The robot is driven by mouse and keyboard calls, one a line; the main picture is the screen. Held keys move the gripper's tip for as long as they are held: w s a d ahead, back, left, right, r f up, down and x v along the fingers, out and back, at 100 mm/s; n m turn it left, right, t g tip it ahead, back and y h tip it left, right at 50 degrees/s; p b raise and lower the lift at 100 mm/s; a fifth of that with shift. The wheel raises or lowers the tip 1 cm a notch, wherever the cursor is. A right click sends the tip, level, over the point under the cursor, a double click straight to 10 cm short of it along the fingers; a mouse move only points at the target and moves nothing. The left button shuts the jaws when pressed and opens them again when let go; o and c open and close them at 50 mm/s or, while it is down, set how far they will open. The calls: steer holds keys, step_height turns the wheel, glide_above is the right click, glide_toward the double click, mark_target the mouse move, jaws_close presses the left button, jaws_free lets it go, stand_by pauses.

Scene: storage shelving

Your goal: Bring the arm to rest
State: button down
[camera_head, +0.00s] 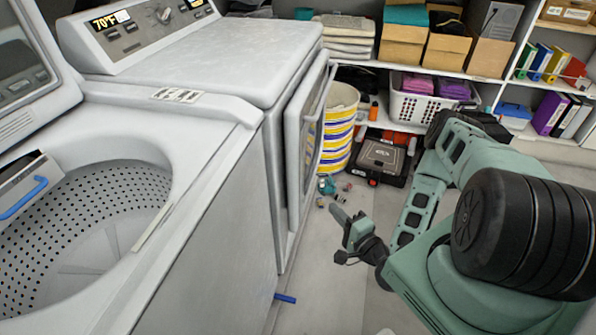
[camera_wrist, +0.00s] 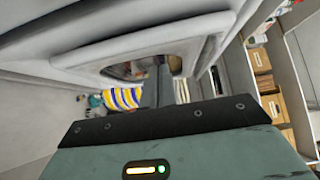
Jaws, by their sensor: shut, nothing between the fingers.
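My green arm reaches down from the right side of the head view. My gripper (camera_head: 338,213) hangs over the floor, to the right of the machine with the side-opening door. Its fingers are shut with nothing between them. In the wrist view the fingers (camera_wrist: 162,75) point toward the machine's door (camera_wrist: 130,50), and I cannot tell the exact gap. In the head view, that front-loading machine (camera_head: 225,55) has its door (camera_head: 308,130) slightly ajar. The arm touches nothing that I can see.
An open top-loading washer (camera_head: 205,235) stands at the left. A striped yellow, blue and white basket (camera_head: 339,130), a black toolbox (camera_head: 381,160) and a white crate (camera_head: 415,107) are behind. Small items lie on the floor near the basket. A blue piece (camera_head: 285,298) lies by the washer. Floor (camera_head: 335,285) below is mostly clear.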

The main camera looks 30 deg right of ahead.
steer(key=w+a+r+n+y+p, duration=0.1)
steer(key=w+a+r+n+y, duration=0.3)
steer(key=a+r+y, duration=0.5)
steer(key=s+a+r+n+g+y+p, duration=0.1)
steer(key=s+a+r+n+g+y, duration=0.1)
steer(key=a+r+n+g+y, duration=0.3)
steer(key=s+a+r+n+g+y+p, duration=0.1)
steer(key=s+a+r+n+g+y, duration=0.25)
steer(key=r+g+y, duration=0.3)
steer(key=s+a+r+n+g+h+p, duration=0.1)
steer(key=s+a+r+n+g+h, duration=0.25)
steer(key=s+n+g+h, duration=0.35)
steer(key=s+a+r+n+g+h+p, duration=0.25)
steer(key=s+r+g+h, duration=0.3)
steer(key=s+g, duration=0.35)
step_height(320, 180, up, 6)
steer(key=w+d+n+t+h+p, duration=0.1)
steer(key=w+n+t+h, duration=0.1)
steer(key=t+h, duration=0.5)
steer(key=shift+w+d+f+n+t+h, duration=0.2)
steer(key=shift+d+n+t+h, duration=0.35)
steer(key=shift+t, duration=0.7)
